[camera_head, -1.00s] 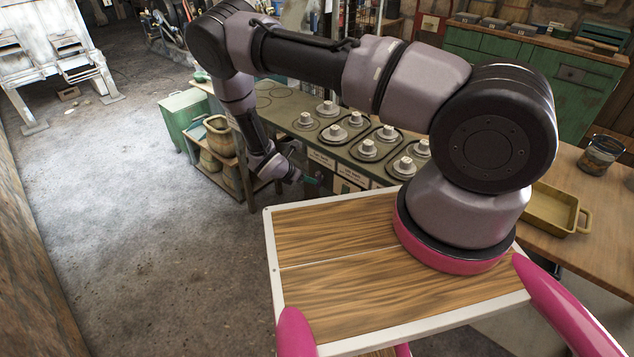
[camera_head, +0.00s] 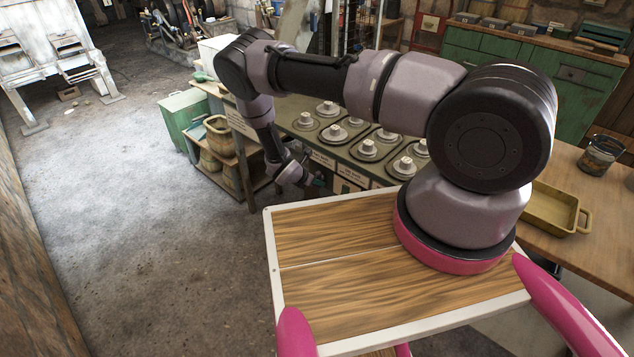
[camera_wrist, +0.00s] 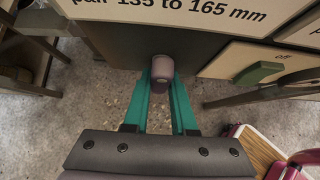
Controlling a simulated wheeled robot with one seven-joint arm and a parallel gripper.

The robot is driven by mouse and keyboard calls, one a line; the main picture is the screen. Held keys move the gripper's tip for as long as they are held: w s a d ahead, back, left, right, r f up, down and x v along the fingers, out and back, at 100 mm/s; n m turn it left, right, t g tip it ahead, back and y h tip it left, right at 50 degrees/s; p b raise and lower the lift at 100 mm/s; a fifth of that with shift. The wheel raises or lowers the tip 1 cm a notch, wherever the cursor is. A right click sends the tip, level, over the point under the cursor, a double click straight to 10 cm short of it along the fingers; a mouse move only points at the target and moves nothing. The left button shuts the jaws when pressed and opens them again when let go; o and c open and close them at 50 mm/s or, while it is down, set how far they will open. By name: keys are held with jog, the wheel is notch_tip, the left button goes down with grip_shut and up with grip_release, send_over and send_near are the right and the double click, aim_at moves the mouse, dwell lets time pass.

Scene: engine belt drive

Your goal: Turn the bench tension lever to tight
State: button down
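My gripper (camera_wrist: 162,88) has two teal fingers, seen in the wrist view below the bench front. A rounded mauve knob (camera_wrist: 163,68), apparently the end of the tension lever, sits between the fingertips. The fingers lie along both sides of it with no clear gap, so the gripper looks shut on it. The rest of the lever and its tight mark are hidden or out of view. In the head view my gripper (camera_head: 317,181) is small at the bench front, and the knob cannot be made out there.
A green switch (camera_wrist: 258,72) on a panel marked "off" is right of the knob. A sign (camera_wrist: 180,12) reading "135 to 165 mm" is above. The bench (camera_head: 292,116) carries several pulleys in trays. A wooden shelf (camera_head: 228,158) with baskets stands left. Open floor lies left.

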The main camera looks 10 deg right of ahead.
jog(key=shift+t, duration=0.3)
jog(key=shift+s+m+t+y, duration=0.1)
jog(key=shift+m+t+y, duration=0.85)
jog(key=shift+t, duration=0.25)
jog(key=m+t+y, duration=0.1)
jog(key=m+t, duration=0.1)
jog(key=t, duration=0.1)
jog(key=m+t+y, duration=0.1)
jog(key=m+t, duration=0.1)
jog(key=t, duration=0.1)
jog(key=shift+t+y, duration=0.25)
jog(key=shift+t, duration=0.05)
jog(key=m+t, duration=0.2)
jog(key=m, duration=0.1)
jog(key=shift+t, duration=0.4)
jog(key=shift+r, duration=0.1)
jog(key=c, duration=0.7)
grip_release()
